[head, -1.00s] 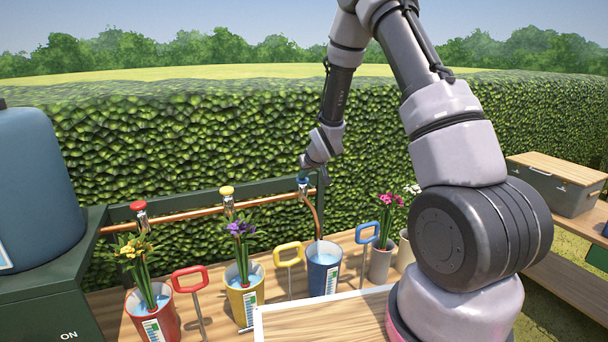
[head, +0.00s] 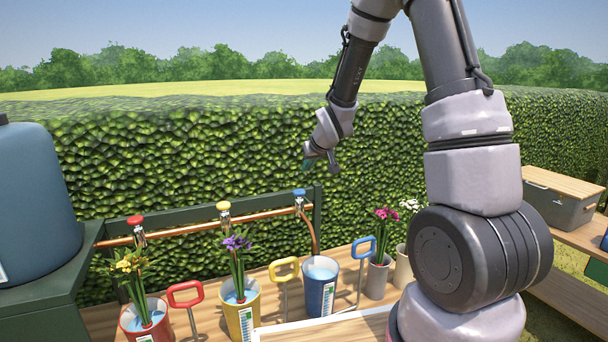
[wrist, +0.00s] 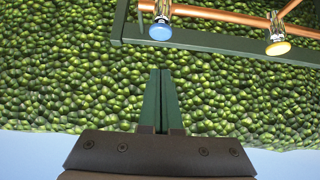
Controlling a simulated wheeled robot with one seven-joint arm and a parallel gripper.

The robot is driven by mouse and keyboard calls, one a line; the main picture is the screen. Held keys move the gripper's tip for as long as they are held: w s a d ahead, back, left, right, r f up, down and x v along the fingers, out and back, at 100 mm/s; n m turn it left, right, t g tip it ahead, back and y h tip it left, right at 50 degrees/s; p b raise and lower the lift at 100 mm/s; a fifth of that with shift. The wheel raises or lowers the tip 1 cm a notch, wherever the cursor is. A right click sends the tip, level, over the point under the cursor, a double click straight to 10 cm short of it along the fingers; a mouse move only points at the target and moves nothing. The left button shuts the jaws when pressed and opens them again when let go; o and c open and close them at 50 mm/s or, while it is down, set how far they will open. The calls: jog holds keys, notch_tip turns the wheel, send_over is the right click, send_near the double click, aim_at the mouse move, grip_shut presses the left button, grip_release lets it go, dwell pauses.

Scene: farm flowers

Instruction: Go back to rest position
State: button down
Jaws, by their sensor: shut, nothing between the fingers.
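My gripper (head: 318,163) hangs from my raised arm in the head view, above and slightly right of the blue tap (head: 299,193), with the hedge behind it. In the wrist view my gripper's two green fingers (wrist: 160,75) lie together, with nothing between them. The wrist view shows the blue tap (wrist: 160,31) and the yellow tap (wrist: 277,46) upside down on the copper pipe. The gripper touches nothing.
Below stand a red pot (head: 140,322) with yellow flowers, a yellow pot (head: 241,312) with purple flowers and a blue pot (head: 319,291) of water without flowers. Vases with pink flowers (head: 386,215) and white flowers (head: 409,205) stand near my arm. Air before the hedge (head: 200,150) is clear.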

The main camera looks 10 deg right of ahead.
jog(key=shift+s+d+r, duration=0.1)
jog(key=shift+s+r, duration=0.2)
jog(key=shift+s, duration=0.05)
jog(key=s+d+r+m+h, duration=0.1)
jog(key=s+d+r+m, duration=0.15)
jog(key=s+r, duration=0.5)
jog(key=s+r+m, duration=0.1)
jog(key=s+r, duration=0.3)
jog(key=s, duration=0.4)
jog(key=s+d+r+m+g+y, duration=0.1)
jog(key=s+r, duration=0.3)
jog(key=s, duration=0.4)
jog(key=s+d+r+m+g, duration=0.1)
jog(key=s+r, duration=0.3)
jog(key=s, duration=0.4)
jog(key=shift+d+r+m, duration=0.15)
jog(key=shift+r+m, duration=0.2)
jog(key=shift+m, duration=0.2)
jog(key=shift+w, duration=0.1)
